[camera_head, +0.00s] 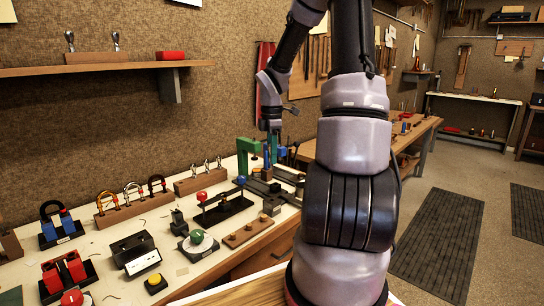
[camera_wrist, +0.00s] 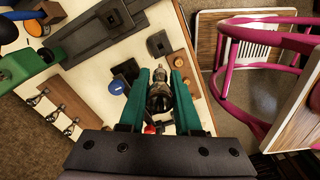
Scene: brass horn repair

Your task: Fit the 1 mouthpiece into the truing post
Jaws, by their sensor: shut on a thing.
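My gripper (camera_wrist: 158,78) has two green fingers closed on the mouthpiece (camera_wrist: 160,96), a dark, metallic, rounded piece in the wrist view. The mouthpiece's far end points up in that picture. In the head view my gripper (camera_head: 271,150) hangs over the back right of the bench, and what it holds is too small to make out. A small dark square block with a hole (camera_wrist: 159,43) lies beyond the fingertips in the wrist view. It may be the truing post, but I cannot tell for sure. The mouthpiece appears apart from it.
A green clamp frame (camera_head: 247,158) stands beside my gripper at the back of the bench. Dark rails (camera_wrist: 95,35), a blue knob (camera_wrist: 118,87) and a wooden strip with holes (camera_wrist: 185,75) lie nearby. A pink-framed chair (camera_wrist: 268,45) stands off the bench.

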